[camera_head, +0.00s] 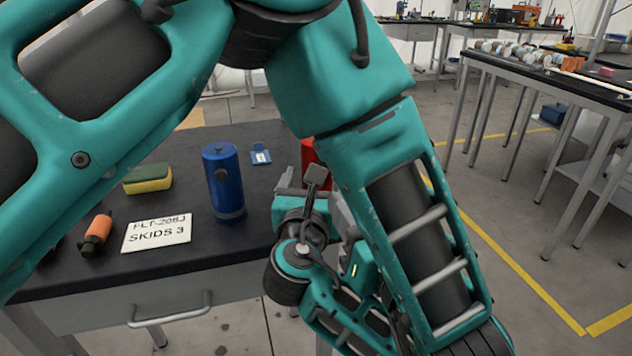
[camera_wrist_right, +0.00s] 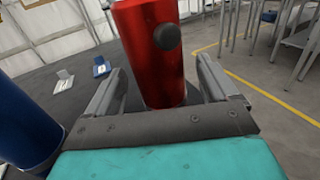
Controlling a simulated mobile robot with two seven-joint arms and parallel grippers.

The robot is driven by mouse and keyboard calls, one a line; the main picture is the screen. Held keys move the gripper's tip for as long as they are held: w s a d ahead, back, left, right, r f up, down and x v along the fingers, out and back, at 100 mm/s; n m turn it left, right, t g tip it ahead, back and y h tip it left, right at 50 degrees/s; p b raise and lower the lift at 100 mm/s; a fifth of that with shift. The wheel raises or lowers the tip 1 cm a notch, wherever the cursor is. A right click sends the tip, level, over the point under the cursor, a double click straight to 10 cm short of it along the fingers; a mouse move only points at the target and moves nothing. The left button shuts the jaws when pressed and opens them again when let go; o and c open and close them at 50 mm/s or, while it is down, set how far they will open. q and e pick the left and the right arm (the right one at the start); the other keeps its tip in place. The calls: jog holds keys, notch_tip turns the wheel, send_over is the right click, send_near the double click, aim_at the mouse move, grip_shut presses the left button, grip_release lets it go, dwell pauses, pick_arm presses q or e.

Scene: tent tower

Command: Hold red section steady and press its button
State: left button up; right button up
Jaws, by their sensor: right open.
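The red section (camera_wrist_right: 150,70) is an upright red cylinder standing on the dark table, with its top cut off in the right wrist view. A dark round button (camera_wrist_right: 167,37) sits on its side, high up and facing my wrist camera. My right gripper (camera_wrist_right: 157,80) is open, with one finger on each side of the red section's lower part. I cannot tell whether either finger touches it. In the head view only a strip of the red section (camera_head: 312,155) shows behind my right gripper (camera_head: 312,193). My left gripper is not in view.
A blue cylinder (camera_head: 223,182) stands left of the red section. Open floor lies right.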

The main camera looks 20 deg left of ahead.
jog(key=shift+c, duration=0.2)
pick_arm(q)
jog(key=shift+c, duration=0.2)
pick_arm(e)
jog(key=c, duration=1.5)
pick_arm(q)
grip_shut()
pick_arm(e)
jog(key=shift+o, duration=0.2)
dwell(0.3)
